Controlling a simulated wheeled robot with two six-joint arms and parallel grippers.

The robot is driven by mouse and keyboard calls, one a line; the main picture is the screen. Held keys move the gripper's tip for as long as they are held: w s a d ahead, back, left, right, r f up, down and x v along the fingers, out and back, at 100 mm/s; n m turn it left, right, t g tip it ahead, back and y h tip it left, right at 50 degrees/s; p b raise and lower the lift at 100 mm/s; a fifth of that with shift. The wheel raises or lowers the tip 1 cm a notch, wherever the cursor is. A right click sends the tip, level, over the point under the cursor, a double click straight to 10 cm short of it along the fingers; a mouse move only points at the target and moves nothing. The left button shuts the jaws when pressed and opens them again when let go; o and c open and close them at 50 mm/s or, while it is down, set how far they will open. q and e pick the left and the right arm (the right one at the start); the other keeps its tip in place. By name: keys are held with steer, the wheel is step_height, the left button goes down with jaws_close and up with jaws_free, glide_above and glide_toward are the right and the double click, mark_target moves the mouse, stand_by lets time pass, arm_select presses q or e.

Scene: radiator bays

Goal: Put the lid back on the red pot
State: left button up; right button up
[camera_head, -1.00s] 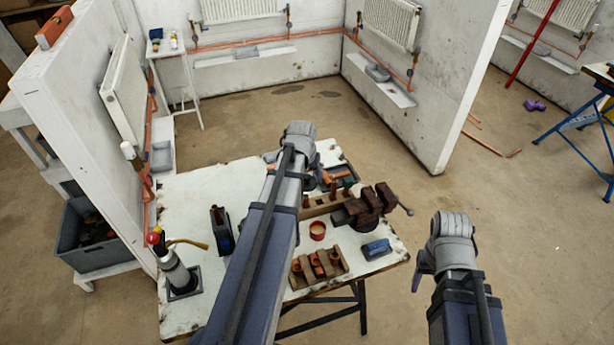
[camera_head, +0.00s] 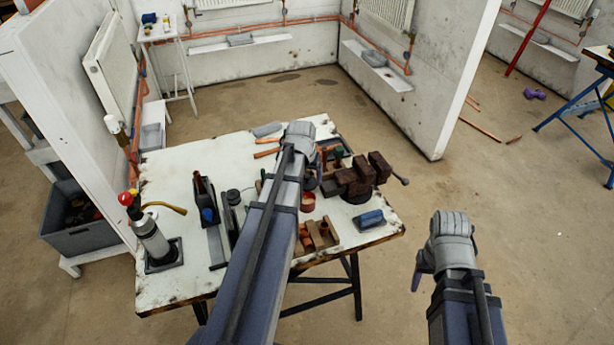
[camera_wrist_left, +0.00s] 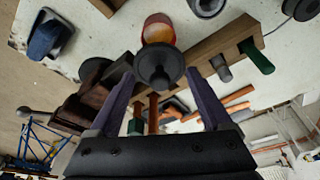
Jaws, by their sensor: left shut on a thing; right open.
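The red pot (camera_head: 308,202) stands open on the white workbench, just right of my left arm in the head view. In the left wrist view the pot (camera_wrist_left: 158,29) shows its orange-lit inside, partly covered by a dark round lid (camera_wrist_left: 158,62). My left gripper (camera_wrist_left: 160,76) is shut on this lid, which lies between its fingers. The lid looks apart from the pot, but its height above the bench is hard to judge. My right gripper (camera_head: 418,278) is open and empty, off the bench's right side.
A brown vise (camera_head: 360,178) stands right of the pot, with a blue block (camera_head: 369,219) in front. A wooden rack (camera_head: 318,238) is close to the pot. A gas torch (camera_head: 150,235) stands at the bench's left. The bench's back left is clear.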

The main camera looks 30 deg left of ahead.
arm_select(q)
steer(key=shift+f, duration=0.1)
step_height(320, 180, down, 6)
steer(key=b, duration=0.6)
steer(key=shift+f, duration=0.1)
steer(key=shift+f, duration=0.15)
stand_by(1.9)
steer(key=o, duration=1.1)
